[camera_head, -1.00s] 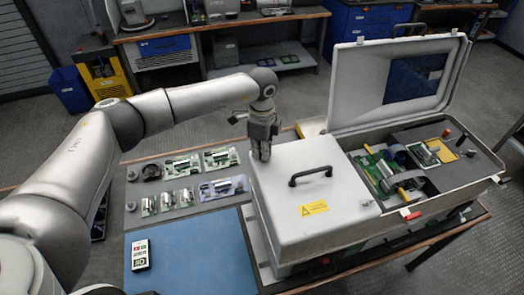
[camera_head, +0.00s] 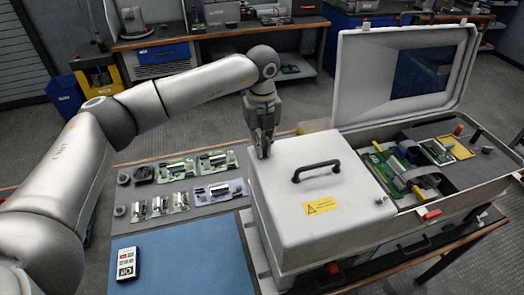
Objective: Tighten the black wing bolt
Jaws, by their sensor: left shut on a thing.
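My left gripper (camera_head: 263,148) points down at the back left corner of the closed white lid (camera_head: 290,225) of the large case. Its fingers are together around something small at the lid's edge. The black wing bolt is mostly hidden by the fingers there, and I cannot make out its wings. The lid has a black handle (camera_head: 317,172) in its middle and a yellow warning label (camera_head: 323,207). A small silver fastener (camera_head: 381,200) sits at its right corner. My right gripper is not in view.
The right half of the case is open, its lid (camera_head: 360,80) raised, with circuit boards and cables (camera_head: 405,172) inside. A handheld meter (camera_head: 126,263) lies on the blue mat (camera_head: 185,262).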

